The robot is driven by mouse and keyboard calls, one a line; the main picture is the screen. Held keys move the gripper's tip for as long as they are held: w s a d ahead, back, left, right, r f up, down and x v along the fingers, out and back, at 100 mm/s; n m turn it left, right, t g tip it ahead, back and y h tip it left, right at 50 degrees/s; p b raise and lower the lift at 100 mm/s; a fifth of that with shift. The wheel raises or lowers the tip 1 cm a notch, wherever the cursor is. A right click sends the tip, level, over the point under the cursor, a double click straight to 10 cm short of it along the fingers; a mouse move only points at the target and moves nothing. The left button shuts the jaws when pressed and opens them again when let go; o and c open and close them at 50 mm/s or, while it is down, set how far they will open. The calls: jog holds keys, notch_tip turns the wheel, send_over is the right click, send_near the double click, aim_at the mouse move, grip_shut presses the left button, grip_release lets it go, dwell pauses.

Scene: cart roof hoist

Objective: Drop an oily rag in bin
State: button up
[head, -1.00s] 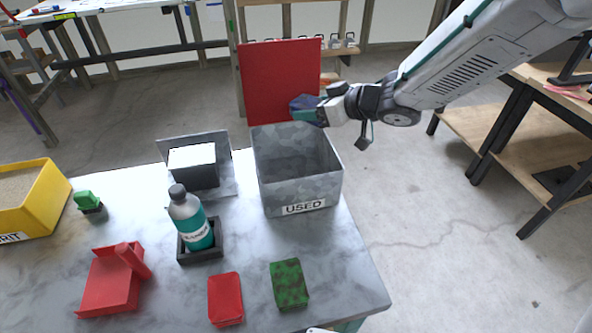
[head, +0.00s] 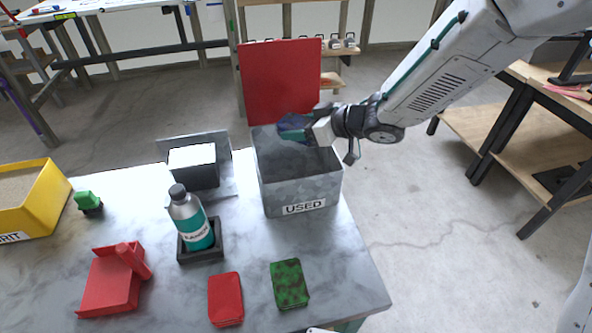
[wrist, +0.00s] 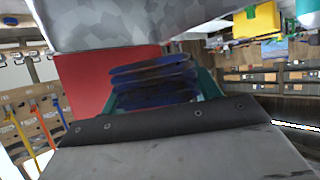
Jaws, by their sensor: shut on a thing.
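The bin is a grey metal box labelled USED (head: 300,192), standing at the table's far right corner with its red lid (head: 281,82) raised at the back. My gripper (head: 297,128) is over the bin's open top, near its back right side. It is shut on a dark blue rag (head: 291,121). In the wrist view the folded rag (wrist: 152,82) sits between the teal fingers, with the red lid (wrist: 85,85) behind and the grey bin wall (wrist: 130,25) close by. The bin's floor is hidden.
On the table are a teal bottle (head: 194,222) in a black holder, a box of white wipes (head: 193,165), a red dustpan (head: 112,282), red (head: 225,298) and green (head: 289,284) pads, and a yellow grit bin (head: 35,203). Open floor lies to the right.

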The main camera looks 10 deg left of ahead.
jog(key=o, duration=1.1)
jog(key=shift+c, duration=0.2)
jog(key=v, duration=0.7)
jog(key=shift+d+r, duration=0.2)
jog(key=shift+d, duration=0.1)
